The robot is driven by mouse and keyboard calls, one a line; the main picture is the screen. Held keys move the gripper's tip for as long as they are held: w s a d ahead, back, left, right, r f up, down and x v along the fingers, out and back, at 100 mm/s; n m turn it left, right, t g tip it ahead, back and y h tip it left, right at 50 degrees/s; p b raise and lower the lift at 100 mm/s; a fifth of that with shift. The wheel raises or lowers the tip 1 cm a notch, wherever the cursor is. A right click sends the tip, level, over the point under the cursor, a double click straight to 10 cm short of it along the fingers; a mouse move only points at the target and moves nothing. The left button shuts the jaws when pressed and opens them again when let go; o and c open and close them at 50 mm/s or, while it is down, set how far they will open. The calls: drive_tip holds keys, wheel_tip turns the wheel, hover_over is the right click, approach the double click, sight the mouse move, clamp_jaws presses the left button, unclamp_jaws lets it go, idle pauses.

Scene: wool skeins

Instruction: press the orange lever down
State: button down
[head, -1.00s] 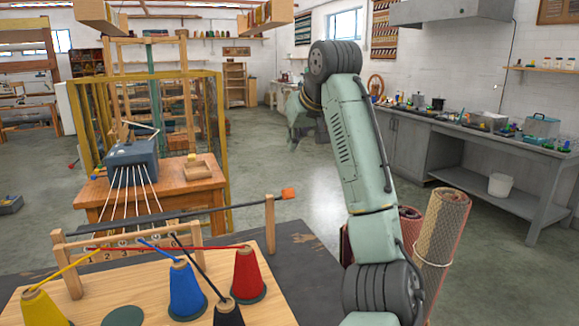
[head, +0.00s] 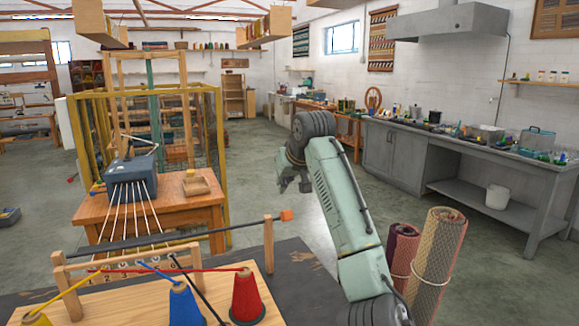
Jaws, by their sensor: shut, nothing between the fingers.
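The orange lever end (head: 286,215) is a small orange block at the right tip of a long dark bar (head: 190,237). The bar runs across above the wooden board, past a wooden post (head: 268,243) near its right end. The bar slopes slightly up to the right. My gripper (head: 293,188) hangs from my bent arm, above and behind the orange end in the picture, apart from it. Its fingers are small and dark here, and it is shut with nothing held.
Red (head: 246,297) and blue (head: 186,305) yarn cones stand on the light wooden board (head: 120,308), strands running to a numbered rack. A blue-grey box (head: 131,172) with white cords sits on a wooden table (head: 150,212). Rolled rugs (head: 437,262) stand right of my arm.

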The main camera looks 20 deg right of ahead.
sight(282, 216)
drive_tip(key=shift+s+f+p, duration=0.15)
drive_tip(key=shift+s+f, duration=0.45)
drive_tip(key=shift+f, duration=0.25)
drive_tip(key=shift+s+f+p, duration=0.15)
drive_tip(key=shift+s+f, duration=0.4)
drive_tip(key=shift+f, duration=0.25)
drive_tip(key=shift+f, duration=0.1)
drive_tip(key=shift+s+f+t+b, duration=0.25)
drive_tip(key=shift+t+b, duration=0.25)
drive_tip(key=shift+b, duration=0.4)
drive_tip(key=shift+d, duration=0.1)
drive_tip(key=shift+s+t+b, duration=0.1)
drive_tip(key=shift+t+b, duration=0.2)
drive_tip(key=shift+b, duration=0.15)
